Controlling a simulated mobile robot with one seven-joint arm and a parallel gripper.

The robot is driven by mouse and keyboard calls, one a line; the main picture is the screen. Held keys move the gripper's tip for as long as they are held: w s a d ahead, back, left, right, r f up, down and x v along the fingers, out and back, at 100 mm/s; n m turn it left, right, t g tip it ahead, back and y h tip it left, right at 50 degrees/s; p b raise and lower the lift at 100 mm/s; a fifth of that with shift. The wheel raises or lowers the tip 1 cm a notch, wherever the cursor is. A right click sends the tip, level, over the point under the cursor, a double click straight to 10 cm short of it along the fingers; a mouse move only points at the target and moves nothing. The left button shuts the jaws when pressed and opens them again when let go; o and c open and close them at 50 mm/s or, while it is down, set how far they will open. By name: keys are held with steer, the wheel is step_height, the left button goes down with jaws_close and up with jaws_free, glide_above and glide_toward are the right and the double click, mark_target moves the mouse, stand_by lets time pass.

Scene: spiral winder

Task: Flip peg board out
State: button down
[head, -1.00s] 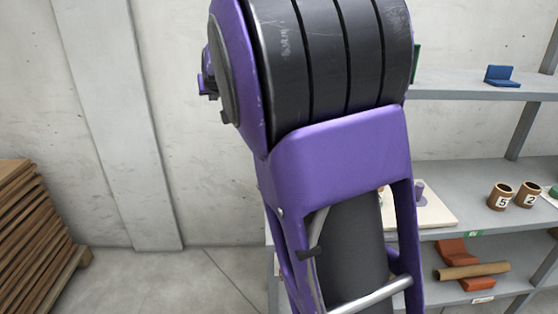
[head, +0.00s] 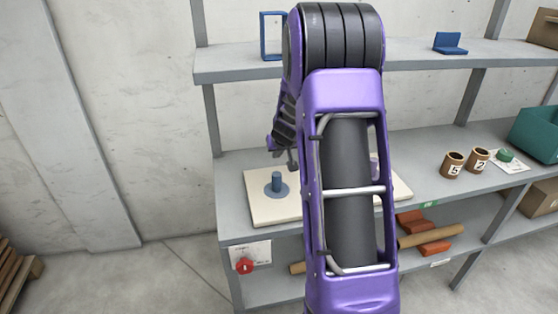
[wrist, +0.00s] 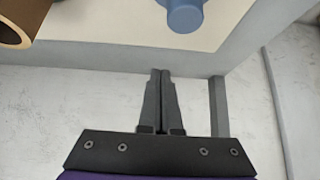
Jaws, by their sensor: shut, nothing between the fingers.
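The peg board (head: 262,212) is a cream slab lying flat on the middle shelf in the head view, its middle hidden behind my arm. A blue peg (head: 277,181) with a round base stands on its left part. A purple peg shows in part at the right of my arm. In the wrist view, the board (wrist: 130,32) spans the top with a blue peg (wrist: 184,14). My gripper (wrist: 161,73) is shut and empty, its fingertips near the board's edge; I cannot tell if they touch. In the head view, my arm mostly hides the gripper.
The grey shelf unit holds small brown cups (head: 452,165), a teal bin (head: 537,133), a blue bracket (head: 450,43) and a blue frame (head: 271,36). Below lie orange pieces and brown tubes. A red knob (head: 244,266) hangs at the front left.

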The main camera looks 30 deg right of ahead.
stand_by(0.3)
steer(key=x, duration=1)
steer(key=shift+s+a, duration=0.1)
